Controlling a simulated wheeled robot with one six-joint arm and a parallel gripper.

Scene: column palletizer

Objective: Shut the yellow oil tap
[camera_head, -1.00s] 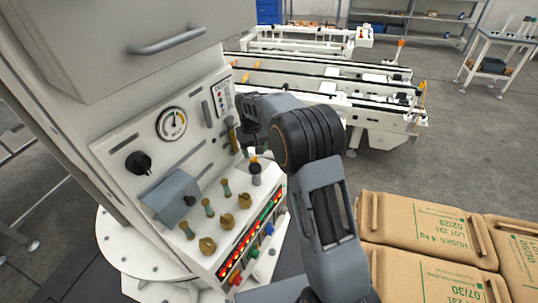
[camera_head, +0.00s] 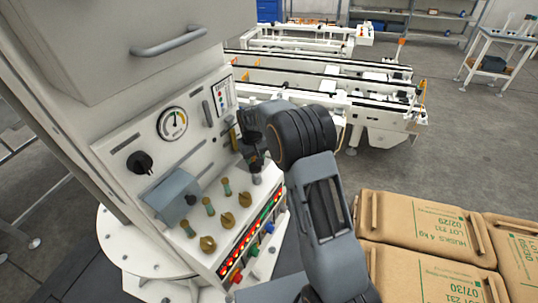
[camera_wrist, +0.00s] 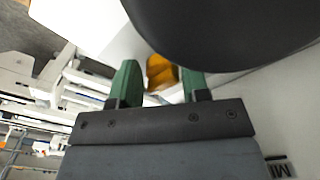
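A yellow tap handle (camera_wrist: 160,74) shows in the wrist view, between and just beyond the tips of my two green fingers. My gripper (camera_wrist: 159,82) is open, with a gap on each side of the yellow part; I cannot tell whether a finger touches it. In the head view my gripper (camera_head: 256,162) points down at the right part of the sloped control panel (camera_head: 120,168), just above a short grey cylinder (camera_head: 257,178). The yellow handle is hidden there behind my gripper. A large dark rounded shape covers the top of the wrist view.
The panel carries a round gauge (camera_head: 173,124), a black knob (camera_head: 140,162), a grey box (camera_head: 172,197), several brass knobs (camera_head: 228,220) and a row of red lights (camera_head: 248,236). A conveyor (camera_head: 330,85) lies behind.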

